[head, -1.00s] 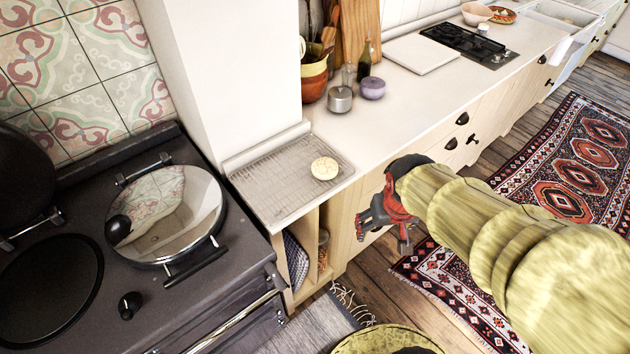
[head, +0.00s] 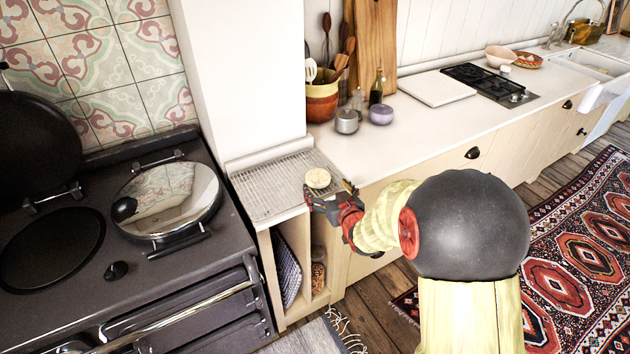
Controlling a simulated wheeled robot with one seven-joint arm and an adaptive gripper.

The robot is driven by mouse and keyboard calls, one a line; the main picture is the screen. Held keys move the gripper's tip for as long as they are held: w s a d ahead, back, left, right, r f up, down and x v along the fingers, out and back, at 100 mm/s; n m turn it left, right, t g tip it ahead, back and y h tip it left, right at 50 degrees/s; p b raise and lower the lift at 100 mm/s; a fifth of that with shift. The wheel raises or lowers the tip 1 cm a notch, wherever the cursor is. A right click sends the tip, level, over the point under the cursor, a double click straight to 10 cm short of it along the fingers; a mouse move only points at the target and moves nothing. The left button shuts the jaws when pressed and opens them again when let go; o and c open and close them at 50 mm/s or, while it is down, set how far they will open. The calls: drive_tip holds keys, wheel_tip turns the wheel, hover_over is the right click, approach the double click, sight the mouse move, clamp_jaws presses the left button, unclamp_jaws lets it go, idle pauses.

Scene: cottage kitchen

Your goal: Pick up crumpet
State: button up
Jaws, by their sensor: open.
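The crumpet (head: 318,178) is a small round pale-cream disc. It lies near the front right part of a wire rack (head: 262,194) on the counter beside the stove. My gripper (head: 328,191) is open, at the counter's front edge, right by the crumpet's near side. Its fingers reach in from the right and front, and one finger shows right of the crumpet. The crumpet's near edge is close to the fingers or partly behind them; I cannot tell whether they touch.
The black stove (head: 130,250) with a shiny round lid (head: 170,200) stands to the left. A striped utensil pot (head: 322,95), a metal pot (head: 347,121) and a purple jar (head: 381,114) stand behind on the counter. Open shelves lie below the rack.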

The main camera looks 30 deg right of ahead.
sight(319, 178)
drive_tip(key=b+x, duration=0.2)
drive_tip(key=x, duration=0.5)
drive_tip(key=shift+d+f+b, duration=0.1)
drive_tip(key=shift+d+b, duration=0.05)
drive_tip(key=shift+b, duration=0.15)
drive_tip(key=shift+w, duration=0.25)
drive_tip(key=c, duration=0.3)
